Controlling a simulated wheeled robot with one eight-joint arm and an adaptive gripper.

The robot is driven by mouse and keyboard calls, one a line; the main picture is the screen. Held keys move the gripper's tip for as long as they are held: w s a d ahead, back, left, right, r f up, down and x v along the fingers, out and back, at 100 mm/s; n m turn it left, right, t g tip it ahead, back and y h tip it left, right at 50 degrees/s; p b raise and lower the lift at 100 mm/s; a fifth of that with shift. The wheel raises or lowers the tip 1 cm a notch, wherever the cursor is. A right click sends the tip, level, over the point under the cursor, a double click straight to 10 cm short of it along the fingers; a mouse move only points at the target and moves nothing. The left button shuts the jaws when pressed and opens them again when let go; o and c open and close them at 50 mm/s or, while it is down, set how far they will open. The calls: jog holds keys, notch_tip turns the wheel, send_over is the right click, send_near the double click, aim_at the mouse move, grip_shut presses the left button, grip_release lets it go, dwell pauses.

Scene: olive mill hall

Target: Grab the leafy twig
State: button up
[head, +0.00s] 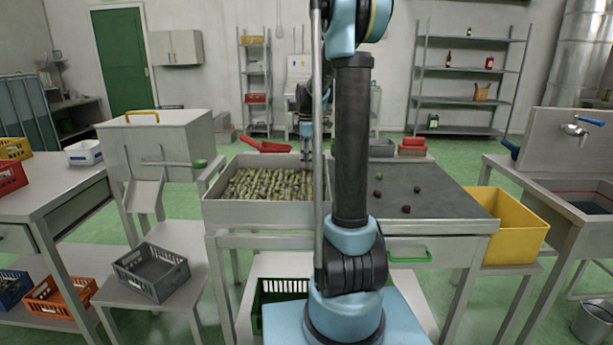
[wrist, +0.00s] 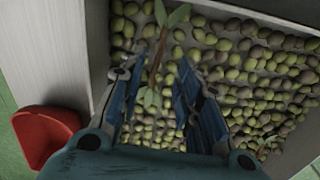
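The leafy twig (wrist: 160,50) lies among the green and dark olives in the metal bin, with green leaves at its upper end and another leaf lower down. In the wrist view my gripper (wrist: 153,82) is open, with its blue fingers on either side of the twig's lower part. A gap shows between each finger and the twig. In the head view my gripper (head: 307,150) is over the right part of the bin (head: 262,215), partly hidden behind my arm. The twig cannot be made out there.
The bin's pale wall (wrist: 60,50) runs along the left in the wrist view. A red scoop (wrist: 45,135) is outside it. A dark sorting surface (head: 440,200) with a few olives is right of the bin, beside a yellow crate (head: 515,225). More leaves (wrist: 268,145) lie among the olives.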

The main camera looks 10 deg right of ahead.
jog(key=shift+w+a+f, duration=0.1)
jog(key=shift+w+f, duration=0.05)
jog(key=shift+f, duration=0.95)
jog(key=shift+w+f, duration=0.1)
jog(key=shift+f, duration=0.95)
grip_shut()
